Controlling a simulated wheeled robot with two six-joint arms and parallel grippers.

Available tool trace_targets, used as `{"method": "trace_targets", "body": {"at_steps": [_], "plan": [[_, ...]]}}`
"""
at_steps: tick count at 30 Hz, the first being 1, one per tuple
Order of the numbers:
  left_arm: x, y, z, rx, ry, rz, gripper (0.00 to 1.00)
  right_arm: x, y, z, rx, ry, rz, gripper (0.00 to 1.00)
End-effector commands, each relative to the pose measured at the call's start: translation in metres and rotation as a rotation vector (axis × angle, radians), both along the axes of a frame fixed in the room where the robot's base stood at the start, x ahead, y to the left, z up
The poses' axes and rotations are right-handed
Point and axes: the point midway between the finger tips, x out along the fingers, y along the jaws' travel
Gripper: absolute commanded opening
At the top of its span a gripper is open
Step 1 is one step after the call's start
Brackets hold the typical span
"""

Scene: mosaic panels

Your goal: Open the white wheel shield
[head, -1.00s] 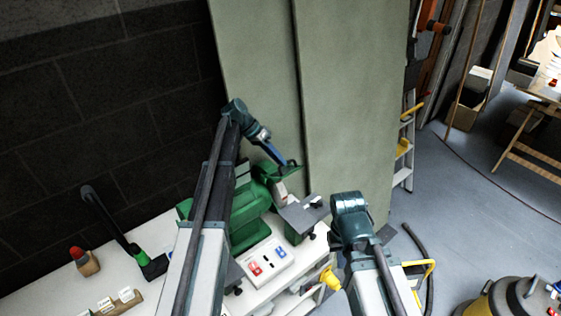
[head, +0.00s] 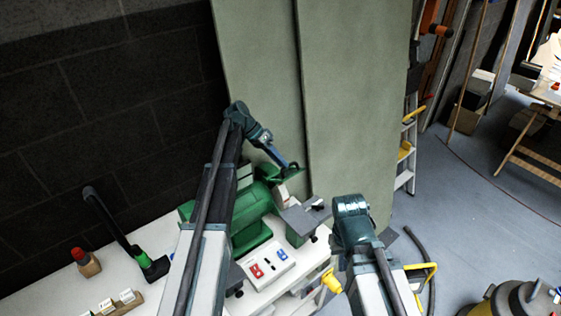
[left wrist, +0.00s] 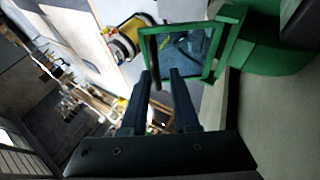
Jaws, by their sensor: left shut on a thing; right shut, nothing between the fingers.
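The green bench grinder (head: 250,230) stands on the white bench. A wheel shield, a clear pane in a green frame (head: 268,171), sits at its far right end. The left wrist view shows the shield's green frame (left wrist: 147,56) close up. My left gripper (head: 292,168) is at the shield's outer edge in the head view. The white wheel is not clearly seen. My right arm shows in front, but its gripper is not in view.
A switch box (head: 267,268) with red and blue buttons lies before the grinder. A green-and-black tool (head: 150,265) and a red-topped object (head: 86,262) are at left. Tall grey-green panels (head: 345,100) stand close behind the left gripper. A yellow vacuum (head: 480,308) is on the floor.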

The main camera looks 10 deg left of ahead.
Motion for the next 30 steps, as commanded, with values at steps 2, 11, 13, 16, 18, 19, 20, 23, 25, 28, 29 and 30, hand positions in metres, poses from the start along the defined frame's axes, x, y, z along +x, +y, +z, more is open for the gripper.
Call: {"method": "trace_targets", "body": {"at_steps": [2, 11, 13, 16, 18, 19, 20, 23, 25, 28, 29, 30], "plan": [[0.007, 0.0131, -0.0065, 0.032, -0.01, 0.02, 0.0, 0.0, 0.0, -0.002, 0.0, 0.0, 0.0, 0.0], [0.0063, 0.0122, -0.0062, 0.034, -0.009, 0.019, 0.45, 0.0001, 0.0001, -0.0017, 0.0, 0.0, 0.0, 0.0], [0.0059, 0.0118, -0.0061, 0.034, -0.009, 0.019, 0.45, 0.0, 0.0, -0.0015, 0.0, 0.0, 0.0, 0.0], [0.0054, 0.0115, -0.0058, 0.033, -0.009, 0.018, 0.45, -0.0001, 0.0, -0.0013, 0.0, 0.0, 0.0, 0.0], [0.0051, 0.0111, -0.0056, 0.033, -0.009, 0.018, 0.45, 0.0, 0.0, -0.0011, 0.0, 0.0, 0.0, 0.0], [0.0049, 0.0111, -0.0056, 0.033, -0.009, 0.018, 0.45, 0.0, 0.0, -0.0011, 0.0, 0.0, 0.0, 0.0], [0.0048, 0.0109, -0.0056, 0.033, -0.009, 0.018, 0.45, 0.0, 0.0, -0.001, 0.0, 0.0, 0.0, 0.0], [0.0047, 0.0106, -0.0055, 0.033, -0.009, 0.018, 0.45, 0.0, 0.0, -0.0009, 0.0, 0.0, 0.0, 0.0], [0.0046, 0.0105, -0.0054, 0.033, -0.009, 0.018, 0.45, 0.0, 0.0, -0.0009, 0.0, 0.0, 0.0, 0.0], [0.0044, 0.0104, -0.0053, 0.033, -0.009, 0.018, 0.45, 0.0, 0.0, -0.0008, 0.0, 0.0, 0.0, 0.0], [0.0043, 0.0103, -0.0053, 0.033, -0.008, 0.017, 0.45, 0.0, 0.0, -0.0008, 0.0, 0.0, 0.0, 0.0], [0.0043, 0.0103, -0.0053, 0.033, -0.008, 0.017, 0.45, 0.0, 0.0, -0.0008, 0.0, 0.0, 0.0, 0.0]]}}
